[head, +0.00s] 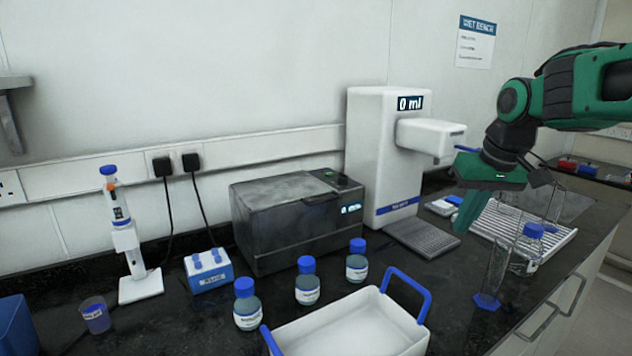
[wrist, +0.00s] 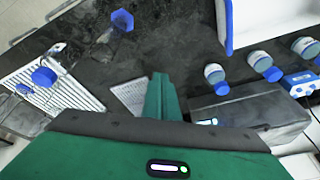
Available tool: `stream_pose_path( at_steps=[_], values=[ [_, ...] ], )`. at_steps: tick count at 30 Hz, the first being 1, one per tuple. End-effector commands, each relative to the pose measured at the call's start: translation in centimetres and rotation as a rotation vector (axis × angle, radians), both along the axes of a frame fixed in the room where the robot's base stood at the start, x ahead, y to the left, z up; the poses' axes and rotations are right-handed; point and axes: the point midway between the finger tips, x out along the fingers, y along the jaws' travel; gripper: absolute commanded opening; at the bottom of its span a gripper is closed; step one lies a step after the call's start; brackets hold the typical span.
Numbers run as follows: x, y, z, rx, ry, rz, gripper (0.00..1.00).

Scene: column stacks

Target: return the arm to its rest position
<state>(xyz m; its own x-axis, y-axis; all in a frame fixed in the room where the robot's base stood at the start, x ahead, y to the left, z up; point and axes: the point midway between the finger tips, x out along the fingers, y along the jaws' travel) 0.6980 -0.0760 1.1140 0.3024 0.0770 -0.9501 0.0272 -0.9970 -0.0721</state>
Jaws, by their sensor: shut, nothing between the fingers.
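My green arm reaches in from the right in the head view. My gripper (head: 468,212) hangs over the bench, in front of the white dispenser (head: 375,140) and beside its spout. In the wrist view my gripper (wrist: 160,80) shows as green fingers pressed together, with nothing between them. The fingers are clear of the bottles. The dispenser display reads 0 ml.
Several bottles, a white tray (head: 350,335) and a dark grey box (head: 297,220) occupy the bench further left.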

Motion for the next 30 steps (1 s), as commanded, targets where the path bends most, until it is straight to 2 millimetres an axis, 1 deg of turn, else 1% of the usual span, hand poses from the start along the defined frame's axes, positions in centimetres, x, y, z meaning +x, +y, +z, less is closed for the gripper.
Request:
stream_pose_path(
  at_steps=[1,2,3,5,6,8,9,12,15,18,20,30],
  values=[
    [-2.7,-1.8,-1.3,-0.003,0.029,-0.062,0.0],
    [-4.2,-2.8,-2.1,-0.005,0.048,-0.099,0.0],
    [-6.3,-4.1,-3.2,-0.007,0.074,-0.146,0.0],
    [-9.5,-5.7,-4.8,-0.008,0.113,-0.216,0.0],
    [-11.7,-6.6,-5.8,-0.007,0.137,-0.262,0.0],
    [-15.0,-7.8,-7.5,-0.004,0.175,-0.328,0.0],
    [-17.1,-8.4,-8.5,-0.002,0.199,-0.37,0.0],
    [-21.7,-9.3,-10.8,0.006,0.255,-0.455,0.0],
    [-25.2,-9.6,-12.6,0.013,0.295,-0.516,0.0],
    [-27.2,-9.8,-13.6,0.018,0.319,-0.552,0.0],
    [-27.8,-9.7,-13.9,0.02,0.328,-0.563,0.0],
    [-28.0,-9.7,-14.0,0.02,0.329,-0.566,0.0]
  ],
)
